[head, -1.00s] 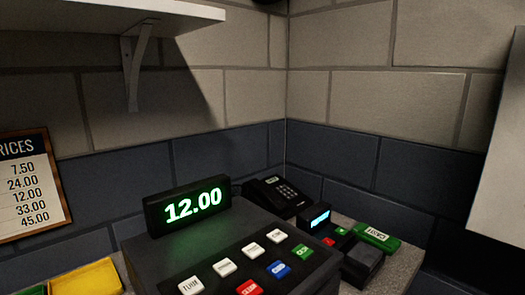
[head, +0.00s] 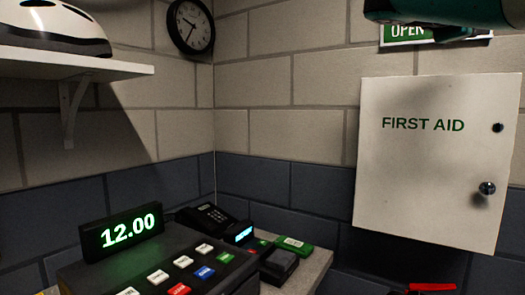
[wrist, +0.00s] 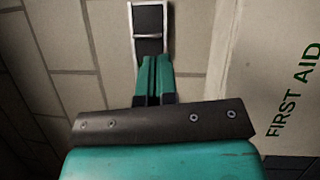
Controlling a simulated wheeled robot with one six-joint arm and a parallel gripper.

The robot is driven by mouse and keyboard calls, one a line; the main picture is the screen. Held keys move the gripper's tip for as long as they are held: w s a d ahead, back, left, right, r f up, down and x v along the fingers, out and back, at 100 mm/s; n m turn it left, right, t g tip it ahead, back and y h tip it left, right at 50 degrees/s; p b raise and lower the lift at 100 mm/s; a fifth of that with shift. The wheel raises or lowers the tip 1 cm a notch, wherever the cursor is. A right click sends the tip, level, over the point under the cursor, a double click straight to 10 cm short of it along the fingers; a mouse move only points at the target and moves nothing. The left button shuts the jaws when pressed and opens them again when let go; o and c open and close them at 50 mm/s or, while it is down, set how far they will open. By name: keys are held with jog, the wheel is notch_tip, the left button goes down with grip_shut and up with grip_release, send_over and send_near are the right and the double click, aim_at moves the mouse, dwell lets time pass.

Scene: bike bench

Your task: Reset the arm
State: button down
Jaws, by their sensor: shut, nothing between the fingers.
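My gripper shows in the wrist view (wrist: 155,78) with its narrow teal fingers together and nothing between them. A dark bar with screws crosses the teal hand behind them. In the head view, a teal part of my arm hangs at the top right edge, in front of the OPEN sign (head: 408,31); the fingers cannot be made out there. The white first aid cabinet (head: 430,165) is on the wall below the sign. It also shows at the right of the wrist view (wrist: 278,75), apart from the fingers.
A cash register (head: 170,258) with a lit 12.00 display (head: 122,231) stands at lower left. A telephone (head: 205,217) and a card terminal (head: 278,264) are beside it. A shelf (head: 90,67) holds a helmet (head: 55,30); a clock (head: 190,25) hangs in the corner.

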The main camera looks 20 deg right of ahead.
jog(key=w+a+f+n+t+y, duration=0.4)
jog(key=w+a+f+t+y, duration=0.45)
jog(key=w+f, duration=0.35)
jog(key=w+a+f+y, duration=0.2)
jog(key=a+f+y, duration=0.3)
jog(key=a+f, duration=0.4)
jog(key=s+a+f+g+y, duration=0.3)
jog(key=s+a+f+y, duration=0.15)
jog(key=a+f, duration=0.4)
jog(key=s+a+f+g+y, duration=0.3)
jog(key=s+a+f, duration=0.3)
jog(key=a+f, duration=0.25)
jog(key=s+a+f+g+y, duration=0.1)
jog(key=s+a+f+g, duration=0.1)
jog(key=s, duration=0.5)
jog(key=s+a+f+g+y, duration=0.1)
jog(key=s+a+f+g, duration=0.2)
jog(key=s, duration=0.4)
jog(key=shift+s+a+f, duration=0.35)
jog(key=shift+a+f, duration=0.2)
jog(key=shift+f, duration=0.25)
